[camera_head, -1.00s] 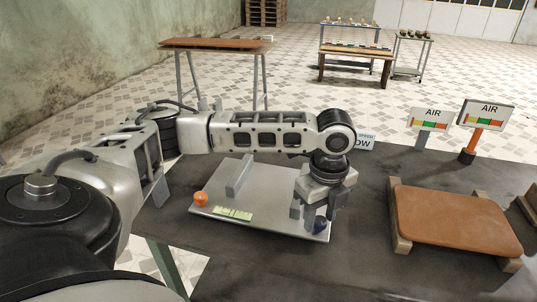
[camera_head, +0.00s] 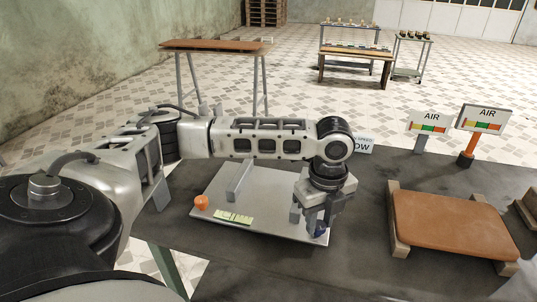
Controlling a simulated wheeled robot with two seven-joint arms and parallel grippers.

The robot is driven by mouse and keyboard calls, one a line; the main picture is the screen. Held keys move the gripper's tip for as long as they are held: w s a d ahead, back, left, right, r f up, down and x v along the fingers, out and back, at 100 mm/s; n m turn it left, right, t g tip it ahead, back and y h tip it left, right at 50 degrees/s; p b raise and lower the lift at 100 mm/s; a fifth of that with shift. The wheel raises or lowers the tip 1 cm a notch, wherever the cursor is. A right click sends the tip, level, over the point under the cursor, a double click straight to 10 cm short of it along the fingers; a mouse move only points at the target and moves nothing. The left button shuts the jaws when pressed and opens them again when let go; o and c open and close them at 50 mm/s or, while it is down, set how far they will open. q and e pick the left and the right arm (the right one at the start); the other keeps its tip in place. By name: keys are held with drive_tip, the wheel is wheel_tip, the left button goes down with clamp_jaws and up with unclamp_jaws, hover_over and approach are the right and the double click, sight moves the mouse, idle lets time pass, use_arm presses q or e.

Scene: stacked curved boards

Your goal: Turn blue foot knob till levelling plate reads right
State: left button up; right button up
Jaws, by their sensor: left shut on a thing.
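The levelling plate (camera_head: 262,203) is a light grey plate lying on the dark table, with an upright grey bar on it. A yellow-green level strip (camera_head: 233,217) lies near its front edge; its reading is too small to tell. An orange knob (camera_head: 201,202) is at the plate's front left corner. The blue foot knob (camera_head: 320,231) is at the front right corner, partly hidden by my left gripper (camera_head: 319,226). That gripper points down from above and is shut on the blue knob. My right gripper is not in view.
A brown curved board (camera_head: 455,225) rests on wooden blocks at the right of the dark table (camera_head: 350,262). The table's front middle is clear.

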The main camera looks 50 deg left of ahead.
use_arm(q)
drive_tip(key=shift+m+p, duration=1)
drive_tip(key=shift+m+p, duration=1)
drive_tip(key=shift+p, duration=0.05)
idle(0.4)
drive_tip(key=shift+m+p, duration=1.2)
drive_tip(key=shift+m, duration=0.2)
drive_tip(key=shift+m+p, duration=0.3)
drive_tip(key=shift+m, duration=0.2)
